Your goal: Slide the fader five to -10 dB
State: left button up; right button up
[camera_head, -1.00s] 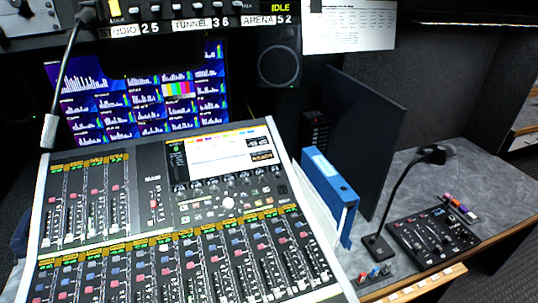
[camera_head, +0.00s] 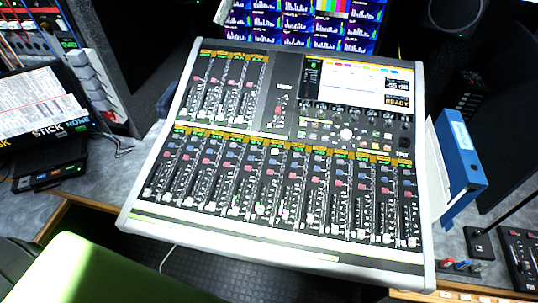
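The mixing console (camera_head: 190,232) lies in the middle of the head view, whole and unobstructed. A long row of channel faders (camera_head: 235,209) runs along its lower half, with most white caps low in their slots. A shorter fader bank (camera_head: 222,95) sits at the upper left. The channel numbers and dB marks are too small to read, so I cannot tell for certain which fader is five or its exact level. The console screen (camera_head: 345,85) shows "READY" at its right side. Neither of my grippers is in view.
A blue binder (camera_head: 460,160) stands right of the console, beside a gooseneck microphone base (camera_head: 480,243) and a small control panel (camera_head: 520,255). A monitor (camera_head: 45,105) and small dark boxes (camera_head: 50,175) are at left. A bright green surface (camera_head: 90,275) fills the lower left corner.

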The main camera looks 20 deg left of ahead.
aim_at(235, 210)
jog(key=k+u, duration=0.1)
jog(key=u, duration=0.65)
